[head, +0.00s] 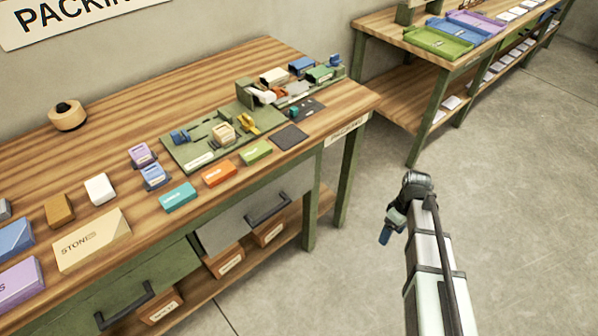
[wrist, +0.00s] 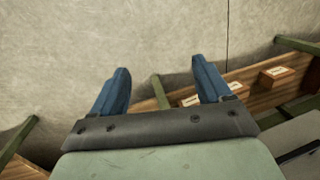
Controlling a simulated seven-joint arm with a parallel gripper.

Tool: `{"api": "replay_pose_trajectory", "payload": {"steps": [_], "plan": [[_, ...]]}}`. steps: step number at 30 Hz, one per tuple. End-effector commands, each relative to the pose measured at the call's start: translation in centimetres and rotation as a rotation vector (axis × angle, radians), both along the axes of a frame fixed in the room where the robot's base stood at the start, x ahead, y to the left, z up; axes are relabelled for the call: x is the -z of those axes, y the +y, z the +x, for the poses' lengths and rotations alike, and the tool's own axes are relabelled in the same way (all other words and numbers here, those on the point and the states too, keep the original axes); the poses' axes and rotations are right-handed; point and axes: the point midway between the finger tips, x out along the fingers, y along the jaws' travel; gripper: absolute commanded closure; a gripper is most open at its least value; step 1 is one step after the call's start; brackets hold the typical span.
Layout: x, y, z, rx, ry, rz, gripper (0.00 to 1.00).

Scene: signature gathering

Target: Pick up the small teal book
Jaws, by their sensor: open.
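A small teal block with a pale label (head: 179,196), book-like in shape, lies near the front edge of the wooden packing table in the head view, left of an orange one (head: 218,172). A smaller teal piece (head: 293,112) sits on a dark pad farther right; I cannot tell whether it is a book. My gripper (head: 385,236) hangs over the floor to the right of the table, well apart from both. In the wrist view its two blue fingers (wrist: 160,78) are spread with nothing between them. No teal item shows in that view.
A green sorting board (head: 188,155) with several small pieces lies on the table. A lime-green block (head: 256,152) and a dark square pad (head: 290,136) are near the front edge. Boxes (head: 270,230) stand on the shelf below. The floor (head: 520,220) is clear.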

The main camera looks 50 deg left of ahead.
Motion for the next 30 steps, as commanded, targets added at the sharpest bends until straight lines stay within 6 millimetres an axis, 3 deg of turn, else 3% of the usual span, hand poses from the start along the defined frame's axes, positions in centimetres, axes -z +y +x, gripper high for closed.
{"api": "replay_pose_trajectory", "payload": {"steps": [1,8,16,23,30], "plan": [[-1.7,2.3,0.1,-0.056,-0.010,0.020,0.22],[-8.9,10.7,-1.3,-0.303,-0.042,0.098,0.22],[-18.4,20.2,-6.0,-0.612,-0.070,0.194,0.22],[-26.2,27.6,-14.1,-0.903,-0.054,0.291,0.22],[-31.5,32.7,-25.1,-1.180,0.021,0.389,0.22]]}}
